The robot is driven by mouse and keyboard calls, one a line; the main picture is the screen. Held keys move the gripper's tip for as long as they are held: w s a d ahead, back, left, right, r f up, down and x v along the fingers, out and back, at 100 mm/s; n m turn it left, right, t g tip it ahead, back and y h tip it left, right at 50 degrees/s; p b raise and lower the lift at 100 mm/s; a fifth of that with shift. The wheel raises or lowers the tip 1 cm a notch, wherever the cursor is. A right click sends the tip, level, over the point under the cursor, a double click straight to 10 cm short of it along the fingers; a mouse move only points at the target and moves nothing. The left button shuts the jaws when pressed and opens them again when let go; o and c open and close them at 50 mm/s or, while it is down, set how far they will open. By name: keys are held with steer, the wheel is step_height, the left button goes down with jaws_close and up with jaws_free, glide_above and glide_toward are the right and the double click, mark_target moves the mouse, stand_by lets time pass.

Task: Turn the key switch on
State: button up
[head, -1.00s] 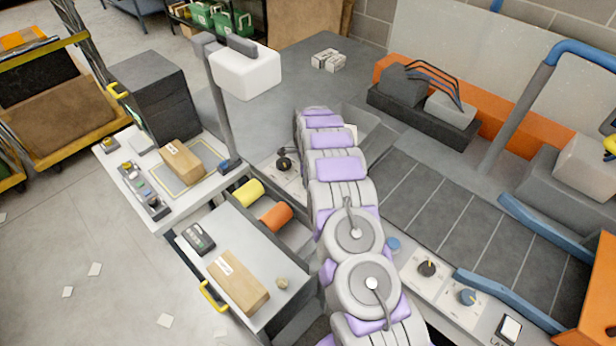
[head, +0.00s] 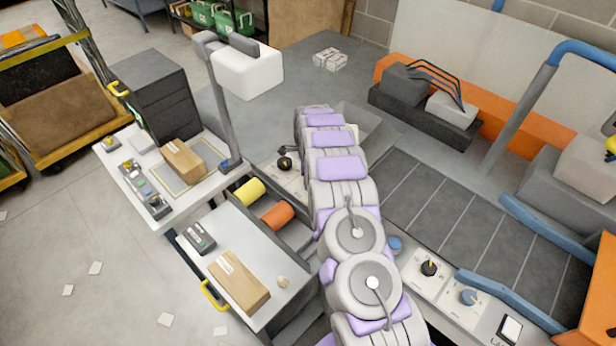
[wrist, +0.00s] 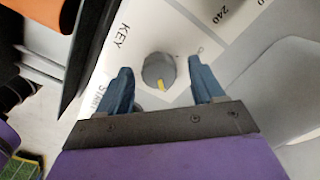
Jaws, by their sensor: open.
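The key switch (wrist: 158,70) is a round grey knob with a yellow pointer mark. It sits on a white panel (wrist: 178,30) with the printed word KEY beside it, and in the wrist view the yellow mark points toward the bottom of the picture. My gripper (wrist: 160,82) is open, with one blue finger on each side of the knob. Gaps show between the fingers and the knob, and I cannot tell the height of the fingertips over the panel. In the head view my arm hides the gripper's fingers.
A cardboard box (head: 238,281) and another cardboard box (head: 183,160) rest on the white-topped stations. A grey conveyor bed (head: 440,215) stretches behind.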

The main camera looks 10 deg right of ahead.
step_height(320, 180, up, 17)
steer(key=p, duration=0.1)
stand_by(0.3)
steer(key=shift+a+r, duration=0.1)
stand_by(0.4)
